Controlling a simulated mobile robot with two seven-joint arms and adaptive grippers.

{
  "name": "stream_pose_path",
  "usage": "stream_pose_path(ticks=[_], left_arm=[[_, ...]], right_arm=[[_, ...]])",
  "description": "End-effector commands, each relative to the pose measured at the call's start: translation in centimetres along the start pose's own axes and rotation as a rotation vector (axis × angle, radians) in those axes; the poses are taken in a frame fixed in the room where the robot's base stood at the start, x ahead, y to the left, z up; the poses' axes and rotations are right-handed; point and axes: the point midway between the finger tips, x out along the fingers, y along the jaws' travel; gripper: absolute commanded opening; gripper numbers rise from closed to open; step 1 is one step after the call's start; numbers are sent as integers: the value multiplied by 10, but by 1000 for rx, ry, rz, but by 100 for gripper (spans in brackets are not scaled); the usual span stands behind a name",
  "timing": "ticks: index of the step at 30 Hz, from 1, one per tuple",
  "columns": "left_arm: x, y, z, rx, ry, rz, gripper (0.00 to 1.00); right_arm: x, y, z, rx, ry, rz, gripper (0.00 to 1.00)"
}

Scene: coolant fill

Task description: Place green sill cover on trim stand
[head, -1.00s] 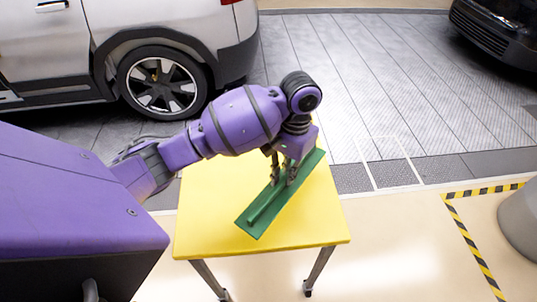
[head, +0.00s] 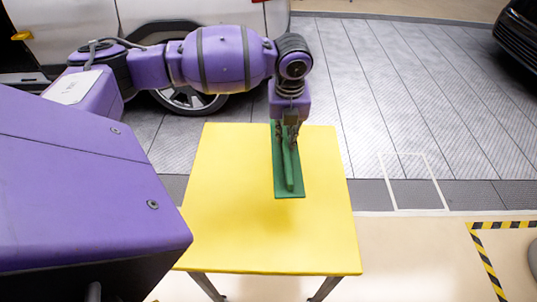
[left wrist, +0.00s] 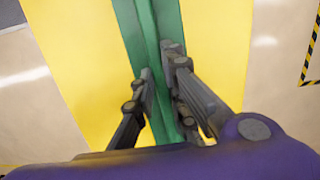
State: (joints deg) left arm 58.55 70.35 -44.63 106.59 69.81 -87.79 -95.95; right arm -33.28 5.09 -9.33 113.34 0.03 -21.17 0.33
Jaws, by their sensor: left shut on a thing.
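The green sill cover (head: 288,180) is a long flat strip with a raised rib along its middle. My left gripper (head: 286,128) is shut on the rib near the strip's far end, and the strip points toward me. In the left wrist view, the fingers (left wrist: 158,92) close on both sides of the rib of the sill cover (left wrist: 138,30). The yellow-topped stand (head: 225,215) is below the cover. I cannot tell for certain whether the cover touches the top or hangs just above it. My right gripper is not in view.
A white car (head: 140,20) stands behind the stand at the left, and a dark car (head: 518,42) at the far right. Black-and-yellow floor tape (head: 487,255) runs at the right. The left and front of the yellow top are bare.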

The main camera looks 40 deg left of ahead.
Motion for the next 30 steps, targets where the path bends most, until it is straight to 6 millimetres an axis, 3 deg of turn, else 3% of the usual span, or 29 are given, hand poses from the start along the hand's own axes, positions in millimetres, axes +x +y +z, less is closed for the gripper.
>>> stream_pose_path(ticks=[8, 19, 24, 30], left_arm=[[1, -5, 1, 70, 1, -11, 0], [32, -87, -32, 70, -1, -14, 0], [64, -110, -44, 68, 1, -10, 0], [80, -124, -49, 66, -3, -11, 0]], right_arm=[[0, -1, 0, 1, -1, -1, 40], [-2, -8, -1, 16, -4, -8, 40], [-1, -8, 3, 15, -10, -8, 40], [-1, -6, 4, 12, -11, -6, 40]])
